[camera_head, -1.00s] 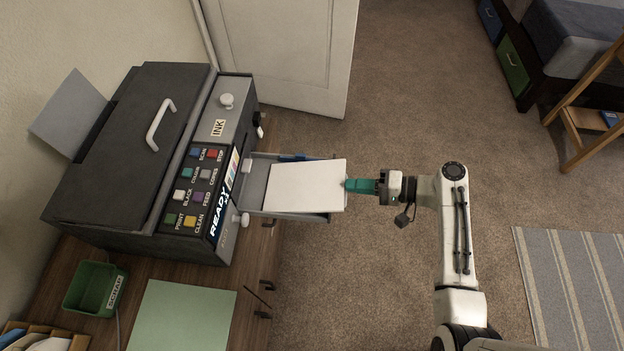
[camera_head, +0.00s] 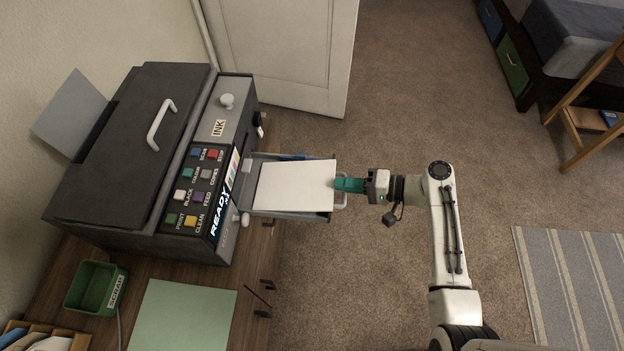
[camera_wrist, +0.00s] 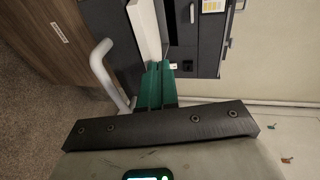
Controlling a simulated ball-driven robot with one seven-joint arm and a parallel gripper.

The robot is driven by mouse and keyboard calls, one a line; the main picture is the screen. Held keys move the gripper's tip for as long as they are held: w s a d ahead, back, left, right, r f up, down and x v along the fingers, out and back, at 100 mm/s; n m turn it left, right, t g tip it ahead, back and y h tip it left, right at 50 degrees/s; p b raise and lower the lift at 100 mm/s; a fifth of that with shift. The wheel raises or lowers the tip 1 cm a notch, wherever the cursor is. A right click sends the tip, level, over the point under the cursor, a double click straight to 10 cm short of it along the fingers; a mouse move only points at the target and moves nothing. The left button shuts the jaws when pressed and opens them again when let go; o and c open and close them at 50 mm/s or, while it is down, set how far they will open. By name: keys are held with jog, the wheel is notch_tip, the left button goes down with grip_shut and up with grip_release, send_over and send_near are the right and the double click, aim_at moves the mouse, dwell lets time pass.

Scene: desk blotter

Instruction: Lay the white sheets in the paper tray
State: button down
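The white sheets (camera_head: 295,186) lie over the open grey paper tray (camera_head: 290,214), which sticks out from the front of the dark printer (camera_head: 140,150). The sheets cover most of the tray's inside; whether they touch its floor cannot be told. My gripper (camera_head: 340,185), with teal fingers, is at their right edge, by the tray's pale handle (camera_head: 343,203), and is shut on them. In the wrist view the fingers (camera_wrist: 156,85) meet the edge of the sheets (camera_wrist: 145,30), with the handle (camera_wrist: 104,75) to their left.
A green box (camera_head: 95,288) and a pale green blotter (camera_head: 182,316) are on the wooden desk in front of the printer. A white door (camera_head: 290,50) stands behind the tray. The carpet (camera_head: 350,290) under my arm is clear.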

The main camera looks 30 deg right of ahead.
jog(key=shift+w+a, duration=0.35)
jog(key=shift+a, duration=0.1)
jog(key=shift+s+d+r+p, duration=0.65)
jog(key=shift+s+d+r, duration=0.1)
jog(key=shift+d, duration=0.25)
jog(key=shift+s+d+r+p, duration=0.65)
jog(key=shift+d+r, duration=0.1)
jog(key=shift+d, duration=0.2)
jog(key=s+a+f+n+g+h, duration=0.45)
jog(key=s+a+g, duration=0.2)
jog(key=s, duration=0.35)
jog(key=s+d+r+n+g+h, duration=0.3)
jog(key=s+r+h, duration=0.3)
jog(key=s, duration=0.4)
jog(key=shift+r+h, duration=0.2)
jog(key=shift+h, duration=0.15)
